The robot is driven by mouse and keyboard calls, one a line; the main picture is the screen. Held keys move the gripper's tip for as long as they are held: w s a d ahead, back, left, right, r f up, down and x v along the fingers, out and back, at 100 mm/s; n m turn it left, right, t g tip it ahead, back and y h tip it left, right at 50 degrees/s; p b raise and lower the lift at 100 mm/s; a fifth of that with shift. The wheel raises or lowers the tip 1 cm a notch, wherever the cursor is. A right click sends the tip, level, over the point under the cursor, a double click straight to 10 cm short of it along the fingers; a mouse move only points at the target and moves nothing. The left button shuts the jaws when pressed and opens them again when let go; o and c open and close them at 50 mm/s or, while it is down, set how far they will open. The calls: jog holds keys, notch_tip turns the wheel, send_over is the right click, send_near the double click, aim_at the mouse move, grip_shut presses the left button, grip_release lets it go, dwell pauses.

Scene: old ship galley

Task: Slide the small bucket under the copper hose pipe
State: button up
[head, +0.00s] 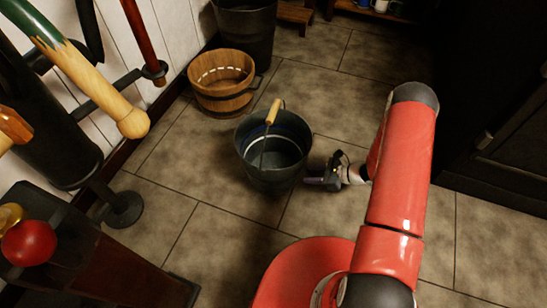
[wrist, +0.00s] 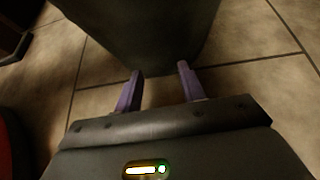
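A small dark metal bucket (head: 250,165) with a wooden-grip handle stands upright on the tiled floor, in the middle of the head view. It looks empty inside. Its lower wall fills the top of the wrist view (wrist: 145,32). My gripper (head: 312,180) is low, at the bucket's right side. In the wrist view my gripper (wrist: 160,71) has its two purple fingers apart with nothing between them. The fingertips are at or very near the bucket's wall; I cannot tell whether they touch. I cannot make out a copper hose pipe for certain.
A wooden tub (head: 222,95) and a taller dark bin (head: 243,35) stand behind the bucket. At left are a post on a round foot (head: 122,208), a wooden handle (head: 90,80) and a red ball (head: 30,242). A dark cabinet (head: 515,150) is at right. Floor is clear in front.

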aim_at(248, 153)
jog(key=shift+w+a+r, duration=0.1)
jog(key=shift+w+a, duration=0.35)
jog(key=shift+a, duration=1.05)
jog(key=shift+w+a+f, duration=0.1)
jog(key=shift+w+a, duration=0.3)
jog(key=shift+a, duration=1.05)
jog(key=shift+w+a+r, duration=0.1)
jog(key=shift+w+a, duration=0.35)
jog(key=shift+a, duration=1.05)
jog(key=shift+w+a, duration=0.4)
jog(key=shift+a, duration=1.05)
jog(key=shift+w+a, duration=0.35)
jog(key=shift+a, duration=1.1)
jog(key=shift+w+a, duration=0.4)
jog(key=shift+a, duration=1.05)
jog(key=shift+w+a, duration=0.4)
jog(key=shift+a, duration=1.05)
jog(key=shift+w+a, duration=0.45)
jog(key=shift+a, duration=0.95)
jog(key=shift+w+a, duration=0.4)
jog(key=shift+a, duration=1.15)
